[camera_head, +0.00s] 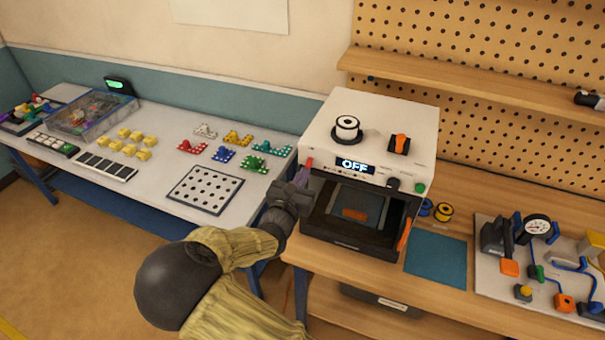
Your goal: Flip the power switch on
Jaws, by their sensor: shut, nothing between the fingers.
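A white box-shaped machine (325,125) with a dark open front stands on the wooden bench. Its display (355,165) reads OFF. A small red part (309,162) shows at the left end of its front panel; it looks like the power switch, but its position is too small to tell. My gripper (304,173) is shut and empty, just below this red part at the machine's front left edge. I cannot tell whether they touch. A black knob (393,183) and a green button (420,188) sit on the panel's right side.
A spool (347,127) and an orange part on a black base (400,143) are on the machine's top. A white table (160,175) with colored parts stands left. A board with a gauge (537,226) and a blue mat (437,262) lie right.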

